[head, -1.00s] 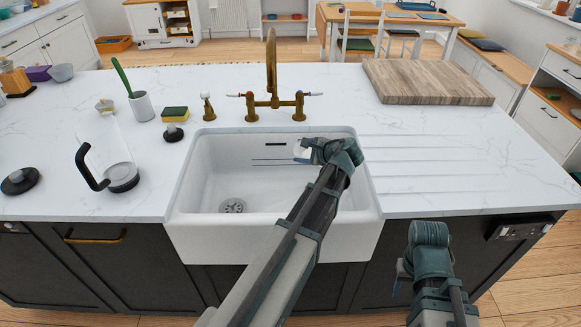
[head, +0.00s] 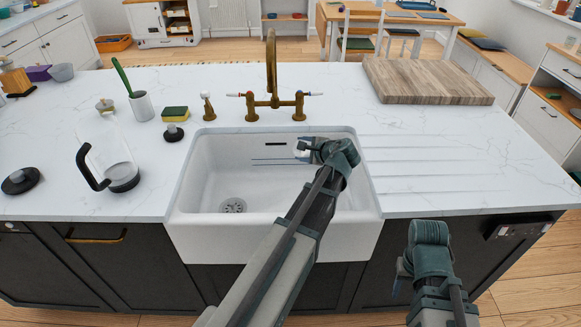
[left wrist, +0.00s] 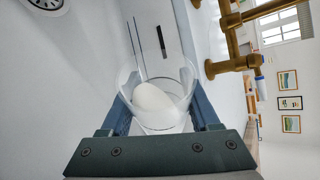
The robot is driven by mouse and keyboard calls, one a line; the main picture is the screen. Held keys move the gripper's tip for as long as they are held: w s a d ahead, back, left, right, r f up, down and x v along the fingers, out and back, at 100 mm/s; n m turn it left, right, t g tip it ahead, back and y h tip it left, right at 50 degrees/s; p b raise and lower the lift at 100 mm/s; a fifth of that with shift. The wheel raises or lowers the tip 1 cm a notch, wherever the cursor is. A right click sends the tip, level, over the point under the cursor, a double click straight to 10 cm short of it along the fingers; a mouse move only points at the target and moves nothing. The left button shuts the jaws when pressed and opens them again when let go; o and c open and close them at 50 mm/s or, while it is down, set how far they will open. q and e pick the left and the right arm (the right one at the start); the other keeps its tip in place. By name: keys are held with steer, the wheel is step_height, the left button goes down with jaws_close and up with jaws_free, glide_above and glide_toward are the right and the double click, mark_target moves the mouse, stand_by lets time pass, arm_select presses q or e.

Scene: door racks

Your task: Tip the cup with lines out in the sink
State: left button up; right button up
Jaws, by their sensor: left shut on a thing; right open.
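My left gripper (head: 309,149) is inside the sink (head: 213,170), near its back right part and below the rim. It is shut on a clear cup (left wrist: 128,68), which sits between its two fingers in the left wrist view. A smooth white egg-shaped thing (left wrist: 154,106) shows in the cup. In the head view the arm hides most of the cup. Its exact tilt and any lines on it are hard to make out. My right gripper (head: 401,274) is open and empty, in front of the counter at the lower right.
A brass tap (head: 271,75) stands behind the sink. A glass jug (head: 123,175) with a black handle, a sponge (head: 175,114) and a brush pot (head: 141,106) stand left. A wooden board (head: 425,82) lies at the back right. The drain (head: 233,205) is clear.

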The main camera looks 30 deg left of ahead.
arm_select(q)
steer(key=shift+r+n+t, duration=0.65)
steer(key=shift+n+t, duration=0.15)
steer(key=shift+n, duration=0.1)
stand_by(0.9)
steer(key=shift+s+a+r+n+t, duration=0.15)
steer(key=shift+s+r+n+t, duration=0.2)
steer(key=shift+s+n+t, duration=0.2)
stand_by(0.9)
steer(key=shift+r+n+t+h, duration=0.3)
steer(key=shift+r+n+t, duration=0.15)
steer(key=shift+n+t, duration=0.1)
stand_by(1.0)
